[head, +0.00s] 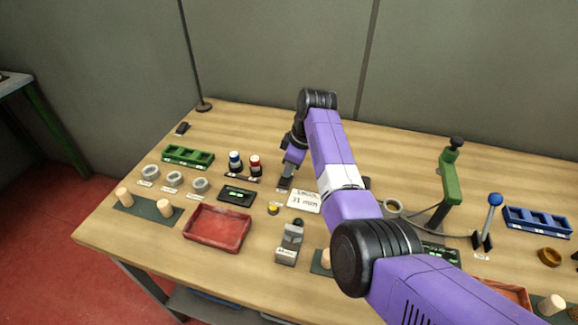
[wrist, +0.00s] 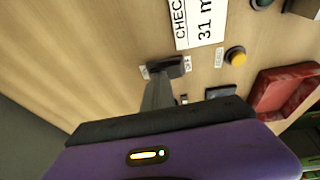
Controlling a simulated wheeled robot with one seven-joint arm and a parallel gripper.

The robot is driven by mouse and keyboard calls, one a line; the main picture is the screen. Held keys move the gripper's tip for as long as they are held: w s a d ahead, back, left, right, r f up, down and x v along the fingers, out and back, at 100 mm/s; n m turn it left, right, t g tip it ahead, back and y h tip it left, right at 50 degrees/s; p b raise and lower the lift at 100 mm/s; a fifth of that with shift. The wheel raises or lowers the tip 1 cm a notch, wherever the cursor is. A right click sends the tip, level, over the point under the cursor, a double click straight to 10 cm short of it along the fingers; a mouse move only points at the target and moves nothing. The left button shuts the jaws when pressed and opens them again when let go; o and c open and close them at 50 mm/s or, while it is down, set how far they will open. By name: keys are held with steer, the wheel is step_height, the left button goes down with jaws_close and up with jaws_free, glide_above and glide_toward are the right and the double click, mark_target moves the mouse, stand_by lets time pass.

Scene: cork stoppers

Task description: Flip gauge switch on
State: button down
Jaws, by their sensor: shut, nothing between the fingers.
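My gripper (head: 285,183) points down at the table left of the check card, with its fingers shut and empty. A black gauge display (head: 237,195) with green digits lies to the left in the head view.
A white card reading CHECK 31 mm (head: 304,201) lies right of the gripper; a yellow button (head: 273,209) is close by. A red tray (head: 218,228) and a grey block device (head: 289,243) are nearer the front.

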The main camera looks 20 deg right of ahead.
mark_target(286, 181)
steer(key=shift+s+a+p, duration=0.35)
steer(key=shift+s+p, duration=0.15)
steer(key=shift+p, duration=0.2)
steer(key=shift+r+p, duration=0.35)
steer(key=shift+r, duration=0.05)
steer(key=r+p, duration=0.3)
steer(key=shift+s+a+r, duration=0.2)
steer(key=shift+a+r, duration=0.05)
steer(key=shift+r, duration=0.1)
steer(key=b+v, duration=0.1)
steer(key=v, duration=0.8)
steer(key=shift+d+r+b, duration=0.2)
steer(key=shift+d+b, duration=0.05)
steer(key=shift+b, duration=0.15)
steer(key=shift+s, duration=0.1)
